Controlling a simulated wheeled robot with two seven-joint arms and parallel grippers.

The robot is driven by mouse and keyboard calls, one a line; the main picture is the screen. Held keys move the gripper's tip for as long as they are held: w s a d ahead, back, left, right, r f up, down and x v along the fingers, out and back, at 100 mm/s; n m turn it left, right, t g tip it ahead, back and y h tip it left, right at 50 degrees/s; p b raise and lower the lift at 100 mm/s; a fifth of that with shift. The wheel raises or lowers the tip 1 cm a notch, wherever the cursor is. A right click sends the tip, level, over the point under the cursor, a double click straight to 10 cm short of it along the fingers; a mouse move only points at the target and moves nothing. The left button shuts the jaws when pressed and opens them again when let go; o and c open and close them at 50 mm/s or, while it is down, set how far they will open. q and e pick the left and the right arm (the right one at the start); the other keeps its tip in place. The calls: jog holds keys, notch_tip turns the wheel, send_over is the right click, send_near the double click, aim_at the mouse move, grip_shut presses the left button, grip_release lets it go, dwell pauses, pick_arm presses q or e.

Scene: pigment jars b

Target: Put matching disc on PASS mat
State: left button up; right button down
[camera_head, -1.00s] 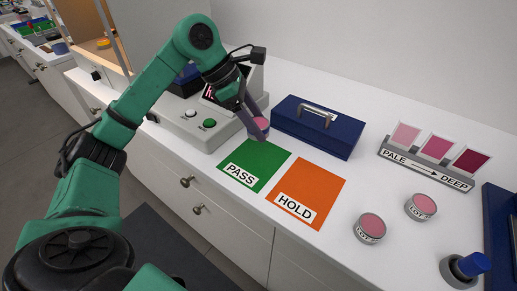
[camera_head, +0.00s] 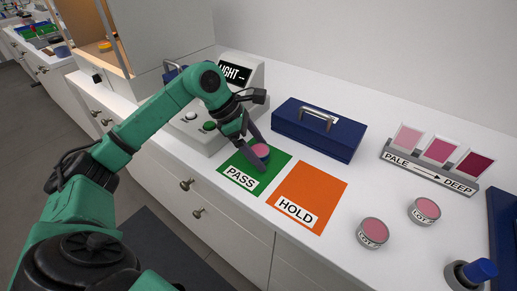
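A pink-topped disc (camera_head: 261,151) is at the far part of the green PASS mat (camera_head: 268,172). My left gripper (camera_head: 258,154) has its dark fingers on the disc, one finger in front of it. The disc is at or just above the mat; I cannot tell if it touches. The orange HOLD mat (camera_head: 325,188) lies to the right and is empty. Two more pink jars with LOT labels, a nearer one (camera_head: 373,232) and a farther one (camera_head: 425,209), stand on the right of the counter. My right gripper is not in view.
A grey machine (camera_head: 205,130) with a partly hidden screen and a green button stands behind my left gripper. A blue toolbox (camera_head: 318,130) stands behind the mats. A PALE to DEEP shade card holder (camera_head: 430,168) and a blue-topped item (camera_head: 470,272) are at right.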

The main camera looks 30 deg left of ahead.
pick_arm(q)
jog(key=v, duration=1.2)
jog(key=shift+r, duration=0.1)
